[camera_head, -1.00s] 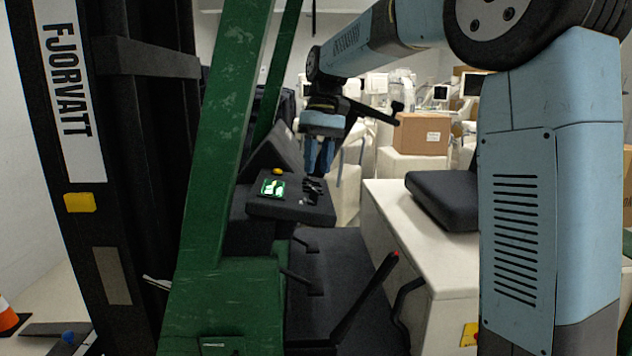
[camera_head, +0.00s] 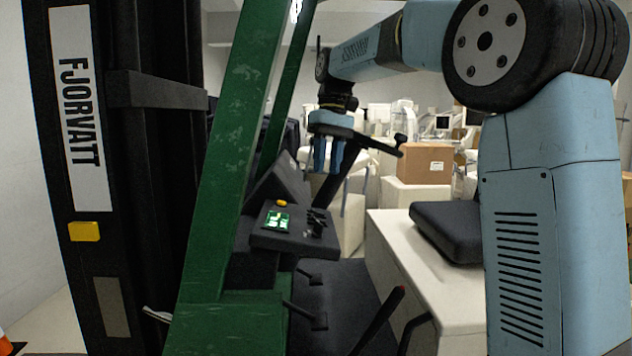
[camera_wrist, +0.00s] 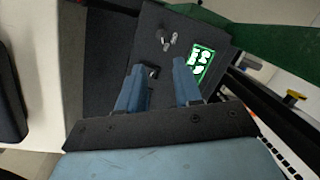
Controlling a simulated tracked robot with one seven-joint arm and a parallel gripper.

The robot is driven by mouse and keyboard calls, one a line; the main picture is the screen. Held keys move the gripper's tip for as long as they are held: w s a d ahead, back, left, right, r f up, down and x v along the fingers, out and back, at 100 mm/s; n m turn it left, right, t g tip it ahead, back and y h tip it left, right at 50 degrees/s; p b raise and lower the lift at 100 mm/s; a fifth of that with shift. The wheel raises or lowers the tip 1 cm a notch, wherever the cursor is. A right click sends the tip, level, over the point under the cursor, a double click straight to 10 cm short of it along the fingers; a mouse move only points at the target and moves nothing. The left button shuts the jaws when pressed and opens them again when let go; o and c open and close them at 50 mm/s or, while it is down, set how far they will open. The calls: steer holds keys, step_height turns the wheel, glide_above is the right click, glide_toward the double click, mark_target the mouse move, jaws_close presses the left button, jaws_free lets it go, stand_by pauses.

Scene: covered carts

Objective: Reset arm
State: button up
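My blue arm reaches across the top of the head view. My gripper (camera_head: 328,157) hangs fingers down above the black control panel (camera_head: 262,241) of the green-framed machine. In the wrist view my gripper (camera_wrist: 160,88) has its two blue fingers spread apart, with nothing between them. The panel (camera_wrist: 150,22) lies beyond the fingertips there, with a green and white display (camera_wrist: 201,64) and small dark levers (camera_wrist: 168,40). In the head view the display (camera_head: 277,221) and levers (camera_head: 316,221) sit below the gripper, apart from it.
A green post (camera_head: 232,150) and a black mast labelled FJORVATT (camera_head: 77,110) stand at left. A white cabinet (camera_head: 400,245) with a black seat cushion (camera_head: 447,230) is to the right. A cardboard box (camera_head: 424,163) and white equipment stand behind.

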steer(key=s+d+f+m+t, duration=0.2)
steer(key=s+d, duration=0.3)
steer(key=s, duration=0.3)
steer(key=s+d+f+m+t, duration=0.1)
steer(key=s+d+f+t, duration=0.15)
steer(key=s+d, duration=0.4)
steer(key=s+d+f+m+t+h, duration=0.1)
steer(key=s+d+f+m+t, duration=0.1)
steer(key=s+f, duration=0.8)
steer(key=s+d+t, duration=0.1)
steer(key=s+d, duration=0.1)
steer(key=s, duration=0.1)
steer(key=shift+s+f+m, duration=0.3)
steer(key=shift+f, duration=0.05)
